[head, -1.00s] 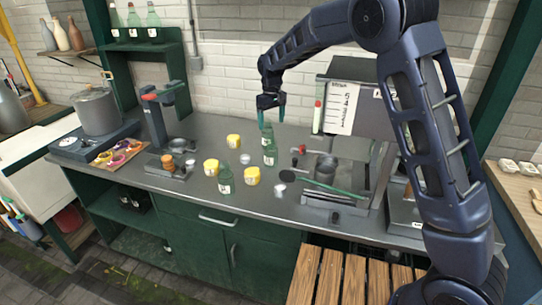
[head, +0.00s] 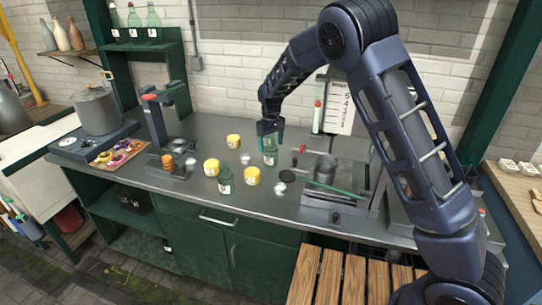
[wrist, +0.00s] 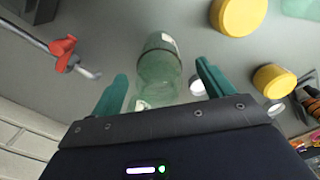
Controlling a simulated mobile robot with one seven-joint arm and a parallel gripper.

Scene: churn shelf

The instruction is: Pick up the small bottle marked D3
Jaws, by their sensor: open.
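My gripper (head: 269,130) is open, pointing down over the middle of the grey counter at the upper part of a green glass bottle (head: 270,153). In the wrist view a green bottle (wrist: 160,68) stands between and just ahead of the two teal fingertips, with a gap on each side. Part of another pale label shows close below it, partly hidden by the gripper. A second green bottle (head: 225,180) stands to the left near the counter's front edge. The labels are too small to read, so I cannot tell which is D3.
A metal stand with a red knob (head: 301,149) and a green rod (head: 335,188) is close on the right. Bare counter (head: 215,125) lies behind.

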